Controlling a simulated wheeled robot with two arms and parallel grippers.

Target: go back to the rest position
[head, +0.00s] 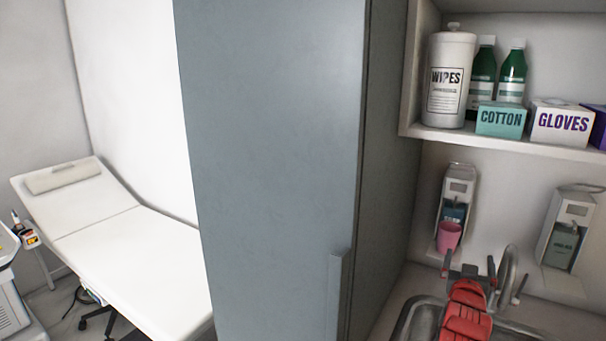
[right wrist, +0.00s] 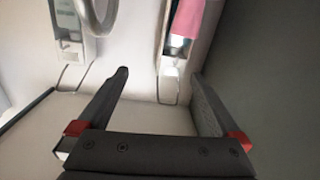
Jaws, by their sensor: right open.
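My right gripper (head: 469,263) is low at the right in the head view, above the sink. Its two dark fingers are apart with nothing between them. My left gripper is in neither view.
A sink (head: 408,318) with a curved faucet (head: 511,265) lies around my right arm. A second dispenser (head: 566,235) is at the right. A tall grey cabinet (head: 275,150) stands left of the sink. Above is a shelf (head: 500,143) with bottles and boxes. A white couch (head: 130,255) is far left.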

